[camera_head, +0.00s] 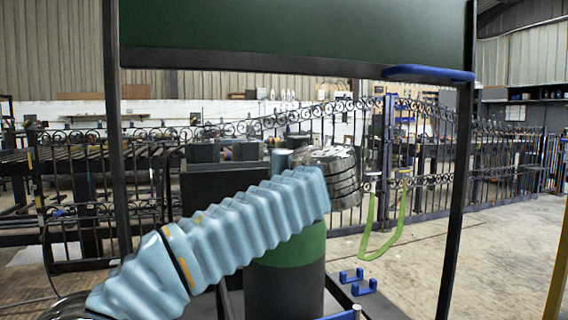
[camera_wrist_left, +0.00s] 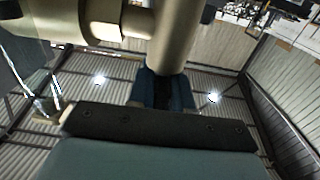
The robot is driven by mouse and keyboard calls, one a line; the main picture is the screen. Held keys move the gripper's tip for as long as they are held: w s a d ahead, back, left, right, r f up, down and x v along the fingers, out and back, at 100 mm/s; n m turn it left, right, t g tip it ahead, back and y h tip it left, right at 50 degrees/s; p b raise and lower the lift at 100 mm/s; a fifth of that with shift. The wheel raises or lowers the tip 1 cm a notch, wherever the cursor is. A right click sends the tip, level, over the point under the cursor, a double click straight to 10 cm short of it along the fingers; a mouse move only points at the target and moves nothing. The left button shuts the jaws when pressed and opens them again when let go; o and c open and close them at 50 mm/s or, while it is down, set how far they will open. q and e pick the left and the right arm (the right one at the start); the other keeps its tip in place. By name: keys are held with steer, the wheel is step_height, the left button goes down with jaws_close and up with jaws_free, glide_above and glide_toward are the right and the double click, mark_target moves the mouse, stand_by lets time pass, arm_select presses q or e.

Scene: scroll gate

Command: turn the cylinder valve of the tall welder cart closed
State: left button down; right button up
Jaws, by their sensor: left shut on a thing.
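The tall welder cart has a dark green panel (camera_head: 300,25) on black posts in the head view. Its gas cylinder (camera_head: 285,280), dark with a green band, stands low in the middle; its top is hidden behind my light-blue sleeved left arm. The exact contact is partly hidden. My right gripper is not in view.
A blue handle (camera_head: 428,74) juts from the cart's top right. Blue brackets (camera_head: 358,281) sit low on the right, and a green hose (camera_head: 378,245) hangs in a loop. Wrought-iron fencing (camera_head: 460,170) stands behind. Bare floor (camera_head: 490,260) lies at the right.

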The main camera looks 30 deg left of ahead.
arm_select(q)
steer(key=c, duration=1.1)
jaws_free()
steer(key=b+v, duration=0.2)
steer(key=v, duration=1.2)
steer(key=shift+a, duration=0.1)
